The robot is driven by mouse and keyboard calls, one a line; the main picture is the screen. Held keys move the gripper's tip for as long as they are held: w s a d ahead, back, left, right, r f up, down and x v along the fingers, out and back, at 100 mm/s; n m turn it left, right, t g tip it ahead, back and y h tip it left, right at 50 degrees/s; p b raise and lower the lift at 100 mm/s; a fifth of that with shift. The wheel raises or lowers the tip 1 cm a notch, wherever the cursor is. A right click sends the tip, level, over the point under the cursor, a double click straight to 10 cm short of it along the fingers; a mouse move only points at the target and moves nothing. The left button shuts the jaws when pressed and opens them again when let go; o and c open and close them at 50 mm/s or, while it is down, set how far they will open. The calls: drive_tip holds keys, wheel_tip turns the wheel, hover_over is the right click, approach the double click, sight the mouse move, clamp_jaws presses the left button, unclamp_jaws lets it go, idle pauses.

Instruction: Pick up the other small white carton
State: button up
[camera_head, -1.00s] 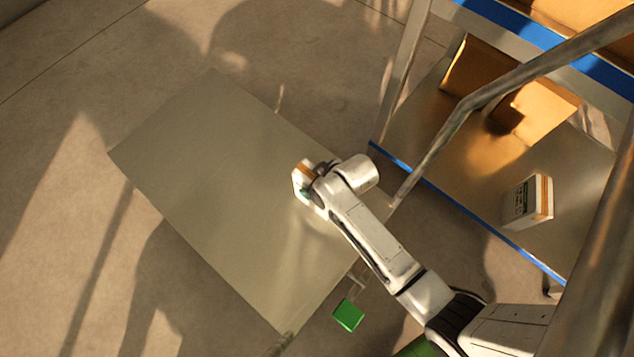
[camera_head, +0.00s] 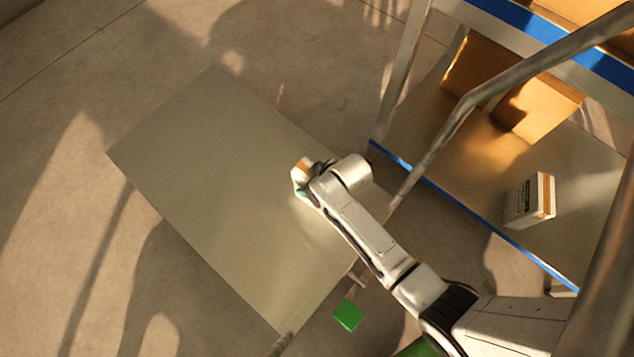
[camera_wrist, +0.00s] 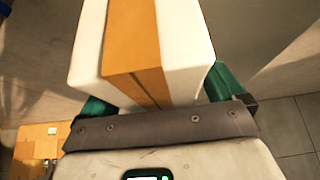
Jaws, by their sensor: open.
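A small white carton with an orange band (camera_head: 539,198) stands on the metal shelf at the right in the head view. Another white carton with an orange band (camera_head: 300,172) is at the end of my arm, over the grey table top. In the wrist view this carton (camera_wrist: 185,45) fills the space between the teal fingers of my gripper (camera_wrist: 162,95). My gripper is open around it, one finger on each side. The carton's underside is hidden, so I cannot tell whether it rests on the table. My arm hides most of my gripper in the head view.
The grey table top (camera_head: 210,180) is otherwise bare. The metal shelf (camera_head: 480,185) at the right has a blue edge and brown boxes (camera_head: 540,105) at its back. A slanted metal rail (camera_head: 455,125) crosses in front of it. A green square (camera_head: 348,315) lies below the table.

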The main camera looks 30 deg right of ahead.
clamp_jaws()
idle(1.0)
drive_tip(key=shift+w+r, duration=0.1)
drive_tip(key=shift+r, duration=0.05)
